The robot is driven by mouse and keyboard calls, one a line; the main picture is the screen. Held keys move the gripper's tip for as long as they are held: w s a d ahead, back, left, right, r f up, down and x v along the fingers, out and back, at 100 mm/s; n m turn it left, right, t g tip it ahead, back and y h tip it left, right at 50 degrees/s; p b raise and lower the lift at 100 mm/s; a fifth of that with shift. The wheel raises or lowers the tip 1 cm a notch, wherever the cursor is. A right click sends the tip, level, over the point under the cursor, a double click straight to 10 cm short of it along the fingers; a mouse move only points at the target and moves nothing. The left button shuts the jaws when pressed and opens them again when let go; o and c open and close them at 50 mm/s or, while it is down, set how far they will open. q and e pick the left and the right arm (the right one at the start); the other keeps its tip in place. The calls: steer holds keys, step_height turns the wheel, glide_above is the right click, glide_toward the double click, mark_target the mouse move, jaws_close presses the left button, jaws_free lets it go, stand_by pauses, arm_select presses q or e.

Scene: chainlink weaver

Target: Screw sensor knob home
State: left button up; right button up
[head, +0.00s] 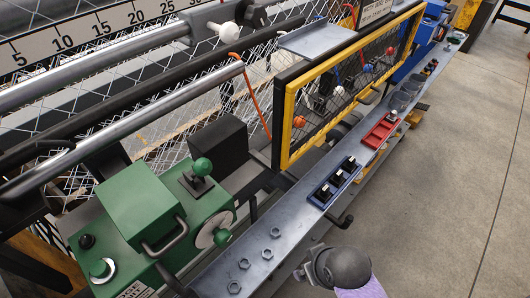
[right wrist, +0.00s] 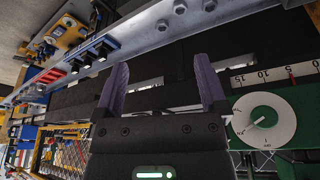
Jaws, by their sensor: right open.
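A white knob (head: 226,32) sits on a grey block on the ruled rail at the top left of the head view. A black knob (head: 256,14) is just right of it. I cannot tell which is the sensor knob or how far either is screwed in. My right gripper (right wrist: 161,62) shows in the right wrist view with its two purple fingers apart. Nothing is between them. The white knob does not show clearly there. A dark rounded part with purple on it is at the bottom of the head view. My left gripper is out of view.
A green machine (head: 140,205) with green ball handles stands at the lower left. A metal shelf (head: 292,222) carries loose nuts, a blue tray (head: 328,198) and a red tray (head: 376,141). A yellow-framed mesh panel (head: 289,105) stands behind it. Concrete floor (head: 440,200) is clear at right.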

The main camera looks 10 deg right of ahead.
steer(key=w+r+t+p, duration=0.15)
steer(key=w+r, duration=0.25)
steer(key=r, duration=0.5)
steer(key=n+t+y, duration=0.5)
steer(key=t+y, duration=0.1)
steer(key=y, duration=0.1)
glide_toward(261, 17)
steer(key=p+x, duration=0.2)
steer(key=x, duration=0.7)
steer(key=shift+p, duration=0.3)
steer(key=shift+w+a+f, duration=0.25)
steer(key=shift+w+f, duration=0.05)
steer(key=shift+w, duration=0.15)
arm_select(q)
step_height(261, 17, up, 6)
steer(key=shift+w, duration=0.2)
arm_select(e)
steer(key=shift+c, duration=0.3)
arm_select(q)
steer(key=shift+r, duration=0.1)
arm_select(e)
jaws_close()
